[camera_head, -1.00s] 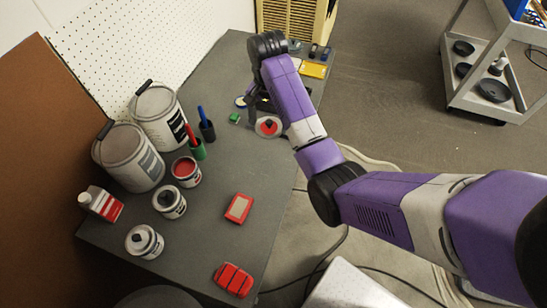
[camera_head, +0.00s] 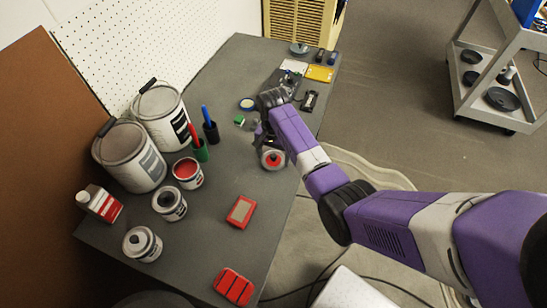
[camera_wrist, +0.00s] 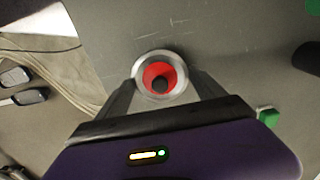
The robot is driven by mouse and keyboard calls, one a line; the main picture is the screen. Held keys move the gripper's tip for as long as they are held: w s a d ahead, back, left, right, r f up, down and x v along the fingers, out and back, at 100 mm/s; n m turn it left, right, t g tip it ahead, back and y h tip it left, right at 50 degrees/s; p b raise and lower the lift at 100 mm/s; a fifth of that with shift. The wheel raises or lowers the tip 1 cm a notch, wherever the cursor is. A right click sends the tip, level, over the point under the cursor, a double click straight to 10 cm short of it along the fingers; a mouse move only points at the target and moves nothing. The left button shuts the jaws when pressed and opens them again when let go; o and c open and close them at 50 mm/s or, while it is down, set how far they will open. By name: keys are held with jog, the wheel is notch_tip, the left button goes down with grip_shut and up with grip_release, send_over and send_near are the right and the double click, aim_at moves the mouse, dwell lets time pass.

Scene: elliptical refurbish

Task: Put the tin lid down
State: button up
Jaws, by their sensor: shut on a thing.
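The tin lid (camera_head: 272,159) is round, with a pale metal rim, a red middle and a dark knob. In the wrist view the lid (camera_wrist: 160,75) sits between the fingertips of my gripper (camera_wrist: 162,86), which is shut on it. In the head view my gripper (camera_head: 266,143) holds it over the grey workbench (camera_head: 225,190), near its right edge. I cannot tell how high it is above the surface. An open tin of red paint (camera_head: 187,173) stands to the left.
Bench between the open tin and my gripper is clear.

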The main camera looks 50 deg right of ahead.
aim_at(273, 155)
jog(key=shift+f, duration=0.65)
jog(key=shift+f, duration=0.15)
jog(key=o, duration=1.3)
notch_tip(273, 155, up, 12)
jog(key=shift+r, duration=0.2)
